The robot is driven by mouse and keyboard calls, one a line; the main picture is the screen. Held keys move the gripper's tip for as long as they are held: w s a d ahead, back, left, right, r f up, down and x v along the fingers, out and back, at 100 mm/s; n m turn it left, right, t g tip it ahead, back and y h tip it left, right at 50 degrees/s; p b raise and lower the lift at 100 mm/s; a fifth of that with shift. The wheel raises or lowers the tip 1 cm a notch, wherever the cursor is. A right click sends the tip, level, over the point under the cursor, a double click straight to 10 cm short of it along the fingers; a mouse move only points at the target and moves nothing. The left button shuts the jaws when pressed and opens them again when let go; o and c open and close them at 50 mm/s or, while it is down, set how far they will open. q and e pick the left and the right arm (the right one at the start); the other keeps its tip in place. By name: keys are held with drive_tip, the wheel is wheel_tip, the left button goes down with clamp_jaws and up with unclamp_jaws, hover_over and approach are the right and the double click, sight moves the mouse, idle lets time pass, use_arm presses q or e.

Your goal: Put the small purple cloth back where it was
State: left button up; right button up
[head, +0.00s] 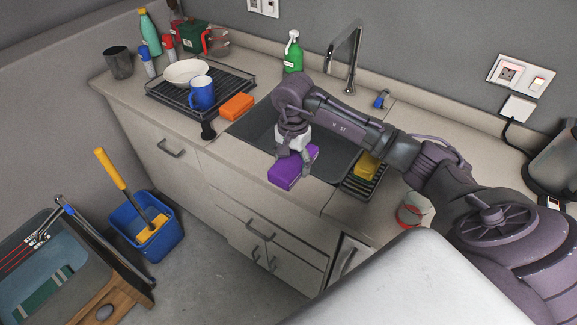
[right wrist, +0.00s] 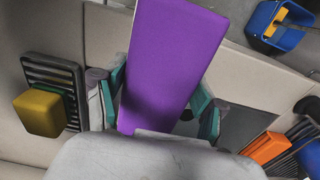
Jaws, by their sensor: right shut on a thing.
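The small purple cloth (head: 290,173) looks like a thick folded block. My right gripper (head: 296,152) is shut on it and holds it over the front edge of the sink (head: 256,130). In the right wrist view the purple cloth (right wrist: 172,55) fills the middle, with the teal-padded fingers on either side of it. Whether the cloth touches the counter cannot be told. My left gripper is not in view.
An orange sponge (head: 237,107) lies left of the sink, beside a black dish rack (head: 217,85) with a blue mug (head: 202,92). A yellow sponge (head: 366,166) sits on a small rack (head: 362,188) at right. A green bottle (head: 293,54) and faucet (head: 343,50) stand behind.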

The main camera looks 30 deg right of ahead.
drive_tip(key=shift+w+a+f, duration=0.15)
drive_tip(key=shift+w+f, duration=0.3)
drive_tip(key=shift+w, duration=0.25)
drive_tip(key=shift+f+p, duration=0.35)
wheel_tip(320, 180, down, 3)
drive_tip(key=shift+f+p, duration=0.1)
drive_tip(key=shift+p, duration=0.55)
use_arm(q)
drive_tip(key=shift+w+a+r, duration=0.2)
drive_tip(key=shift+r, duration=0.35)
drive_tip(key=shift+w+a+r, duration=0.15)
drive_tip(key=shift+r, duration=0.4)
use_arm(e)
drive_tip(key=shift+f, duration=0.1)
drive_tip(key=shift+f+b, duration=0.2)
drive_tip(key=shift+b, duration=0.15)
drive_tip(key=o, duration=1)
drive_tip(key=shift+r, duration=0.1)
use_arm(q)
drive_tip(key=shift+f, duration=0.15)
